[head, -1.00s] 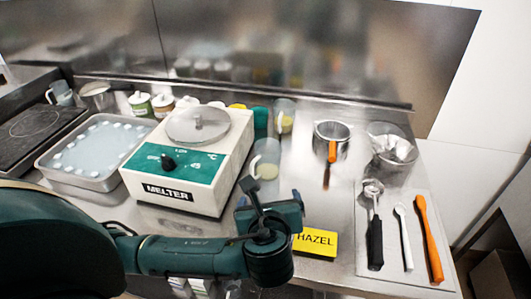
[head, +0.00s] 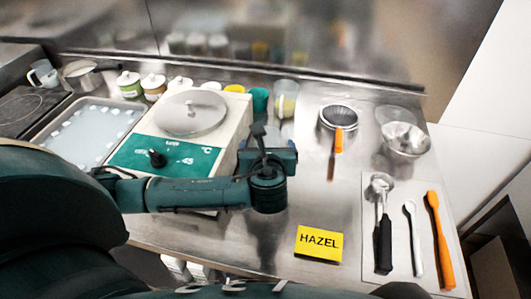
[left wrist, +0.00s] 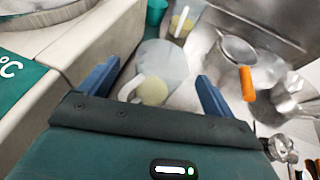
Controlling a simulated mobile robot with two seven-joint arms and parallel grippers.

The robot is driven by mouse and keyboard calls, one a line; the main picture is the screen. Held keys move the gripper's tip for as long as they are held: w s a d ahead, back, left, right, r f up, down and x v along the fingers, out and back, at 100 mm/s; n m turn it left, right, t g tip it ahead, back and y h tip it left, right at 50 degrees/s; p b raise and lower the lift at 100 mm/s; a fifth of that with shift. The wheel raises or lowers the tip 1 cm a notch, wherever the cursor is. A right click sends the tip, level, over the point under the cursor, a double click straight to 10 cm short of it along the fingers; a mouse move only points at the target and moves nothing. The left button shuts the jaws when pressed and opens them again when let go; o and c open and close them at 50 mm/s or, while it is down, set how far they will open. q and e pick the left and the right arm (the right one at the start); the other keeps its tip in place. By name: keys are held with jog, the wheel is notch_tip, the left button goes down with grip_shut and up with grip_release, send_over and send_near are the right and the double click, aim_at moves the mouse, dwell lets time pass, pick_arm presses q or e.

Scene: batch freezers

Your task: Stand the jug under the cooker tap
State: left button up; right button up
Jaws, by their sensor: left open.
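A clear jug (left wrist: 160,65) with a handle and pale yellowish contents stands upright on the steel counter in the left wrist view. My left gripper (left wrist: 156,76) is open, its two blue fingers on either side of the jug's outline; I cannot tell whether they touch it. In the head view my left gripper (head: 268,150) is beside the melter's right side and hides this jug. A second clear vessel with yellow contents (head: 285,100) stands behind it, and another jug (head: 43,74) is at the far left. I can make out no cooker tap. My right gripper is out of view.
The white and green melter (head: 188,140) stands close left of my gripper. A green cup (head: 259,98) is behind. A yellow HAZEL sign (head: 319,243) lies in front.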

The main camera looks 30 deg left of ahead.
aim_at(268, 136)
pick_arm(q)
jog(key=x, duration=0.5)
jog(key=shift+w+f+p, duration=0.15)
jog(key=shift+f+p, duration=0.15)
jog(key=shift+f, duration=0.15)
jog(key=c, duration=1.2)
jog(key=shift+o, duration=0.2)
